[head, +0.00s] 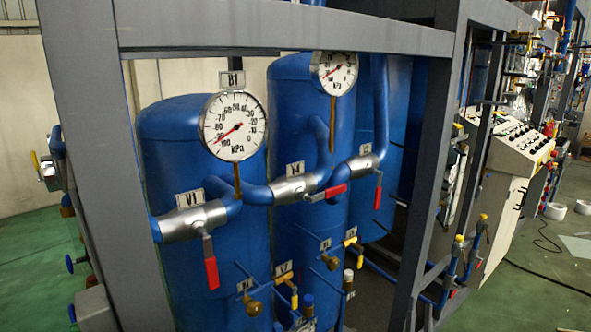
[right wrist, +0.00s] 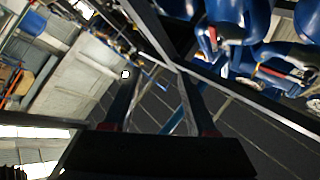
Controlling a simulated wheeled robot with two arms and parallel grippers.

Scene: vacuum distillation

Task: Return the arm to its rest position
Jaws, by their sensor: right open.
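My right gripper (right wrist: 159,82) shows in the right wrist view. Its two dark fingers stand apart with nothing between them. The gripper points toward the grey frame, with the blue tanks at the upper right of that view. I cannot make out either gripper in the head view. My left gripper is in neither view.
A grey steel frame (head: 285,38) stands close in front. Behind it are blue tanks (head: 172,122), a round gauge (head: 234,127), a second gauge (head: 335,72) and red-handled valves (head: 211,272). A control panel (head: 520,140) stands at the right. Green floor (head: 30,260) is clear at the left.

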